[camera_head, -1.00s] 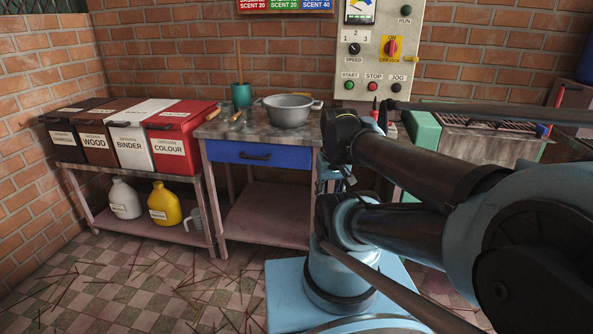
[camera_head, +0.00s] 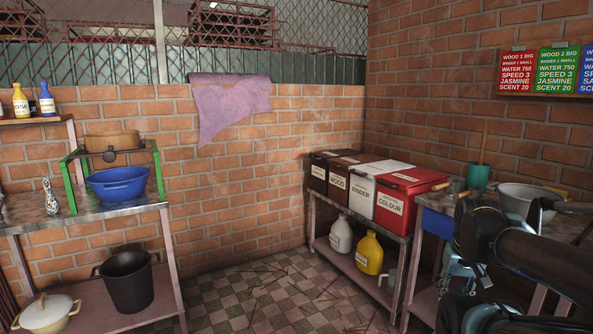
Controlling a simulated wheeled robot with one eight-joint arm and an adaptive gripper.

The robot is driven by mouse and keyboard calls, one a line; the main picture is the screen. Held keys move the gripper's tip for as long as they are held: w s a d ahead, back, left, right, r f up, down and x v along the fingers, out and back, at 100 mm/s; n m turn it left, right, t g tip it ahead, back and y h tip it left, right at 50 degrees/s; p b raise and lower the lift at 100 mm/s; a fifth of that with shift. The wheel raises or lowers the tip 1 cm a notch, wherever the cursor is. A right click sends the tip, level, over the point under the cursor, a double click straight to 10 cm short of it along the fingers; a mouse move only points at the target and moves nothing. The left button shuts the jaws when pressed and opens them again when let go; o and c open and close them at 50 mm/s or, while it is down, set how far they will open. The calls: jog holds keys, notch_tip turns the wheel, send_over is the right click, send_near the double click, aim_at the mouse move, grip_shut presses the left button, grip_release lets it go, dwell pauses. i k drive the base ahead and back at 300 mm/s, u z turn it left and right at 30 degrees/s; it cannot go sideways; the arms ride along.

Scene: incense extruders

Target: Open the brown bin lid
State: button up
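The brown bin (camera_head: 338,182), labelled WOOD, stands second from the left in a row of bins against the brick wall. Its brown lid (camera_head: 347,160) is shut. It sits between the black bin (camera_head: 317,178) on the left and the white BINDER bin (camera_head: 361,194) on the right. Dark links of my arm are at the lower right, well to the right of the bins.
The red COLOUR bin (camera_head: 403,206) ends the row, and white and yellow jugs (camera_head: 370,253) stand on the shelf below. A worktable with a grey pot (camera_head: 518,198) is at right. A table with a blue bowl (camera_head: 118,186) is at left. Checkered floor between is strewn with thin sticks.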

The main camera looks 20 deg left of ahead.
aim_at(342, 162)
jog(key=u, duration=0.6)
jog(key=k, duration=1.25)
jog(key=u, duration=0.7)
jog(key=i, duration=2.05)
jog(key=z, duration=0.4)
